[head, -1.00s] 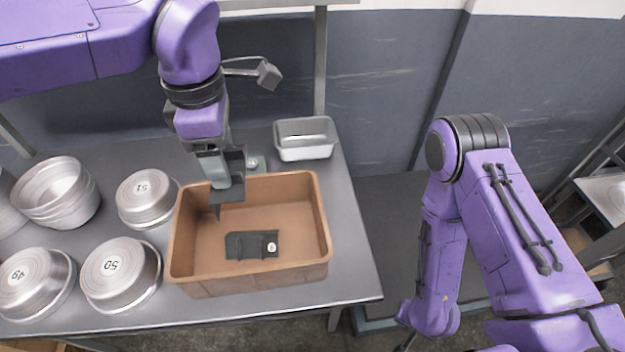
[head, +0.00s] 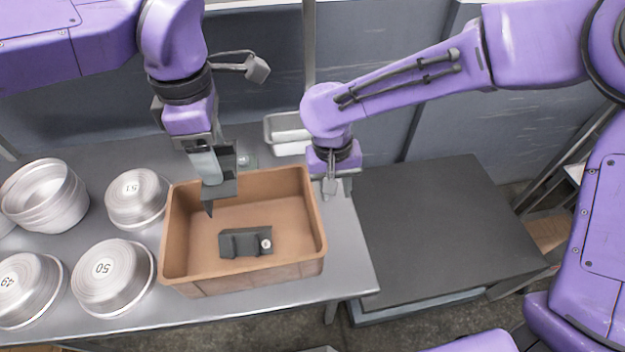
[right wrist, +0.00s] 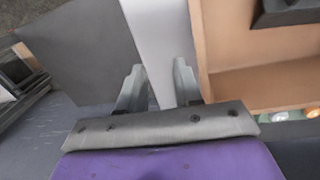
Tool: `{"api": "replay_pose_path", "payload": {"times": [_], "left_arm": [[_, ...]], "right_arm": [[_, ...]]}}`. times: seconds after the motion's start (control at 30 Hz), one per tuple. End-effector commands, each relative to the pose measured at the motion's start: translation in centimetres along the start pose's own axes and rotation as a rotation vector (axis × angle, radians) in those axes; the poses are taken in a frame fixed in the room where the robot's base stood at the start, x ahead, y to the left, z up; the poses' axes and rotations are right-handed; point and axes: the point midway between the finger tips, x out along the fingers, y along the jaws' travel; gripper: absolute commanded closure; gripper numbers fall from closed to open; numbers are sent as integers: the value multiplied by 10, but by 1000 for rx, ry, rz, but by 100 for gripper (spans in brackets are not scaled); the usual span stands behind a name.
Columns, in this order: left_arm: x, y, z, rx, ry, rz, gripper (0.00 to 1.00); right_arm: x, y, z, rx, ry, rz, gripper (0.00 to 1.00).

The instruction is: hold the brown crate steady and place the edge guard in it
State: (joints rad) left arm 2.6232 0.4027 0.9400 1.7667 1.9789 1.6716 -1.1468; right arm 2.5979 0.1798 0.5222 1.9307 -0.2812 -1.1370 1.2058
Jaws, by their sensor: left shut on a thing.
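The brown crate (head: 245,283) stands on the metal table, open side up. My left gripper (head: 210,205) is at its far left part and shut on the crate's wall; the fingers partly hide the grip. A dark grey block with a pale round spot, which I take for the edge guard (head: 236,243), lies on the crate floor, apart from both grippers. My right gripper (head: 337,188) is just outside the crate's right wall, fingers apart and empty. In the right wrist view its fingers (right wrist: 158,85) are spread, with the crate (right wrist: 265,88) to the right.
Round metal pans, including one marked 50 (head: 113,277) and one marked 51 (head: 137,198), stand left of the crate. A metal loaf pan (head: 284,133) is behind it, partly hidden by my right arm. A lower dark surface (head: 440,220) on the right is clear.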

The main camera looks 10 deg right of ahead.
Motion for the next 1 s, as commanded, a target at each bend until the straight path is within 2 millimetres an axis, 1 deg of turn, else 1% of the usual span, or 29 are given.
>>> {"api": "replay_pose_path", "payload": {"times": [0.03, 0.1, 0.2, 0.27, 0.37, 0.7, 0.83, 1.0], "left_arm": [[0, 0, 0, 0, 0, 0, 69], [0, 0, 0, 0, 0, 0, 69], [0, 0, 0, -1, 0, 0, 69], [0, 0, 0, -1, 0, 0, 69], [0, 0, 0, -1, 0, 0, 69], [0, 0, 0, -1, 0, 0, 69], [0, 0, 0, -1, 0, 0, 69], [0, 0, 0, 0, 0, 0, 69]], "right_arm": [[-16, -14, 5, -34, 15, -33, 66], [-33, -28, 12, -74, 27, -69, 66], [-45, -39, 18, -107, 35, -96, 66], [-45, -42, 20, -114, 36, -102, 66], [-34, -44, 20, -115, 34, -102, 66], [42, -51, 18, -114, 32, -101, 66], [61, -53, 16, -113, 35, -102, 66], [72, -54, 16, -110, 37, -103, 66]]}}
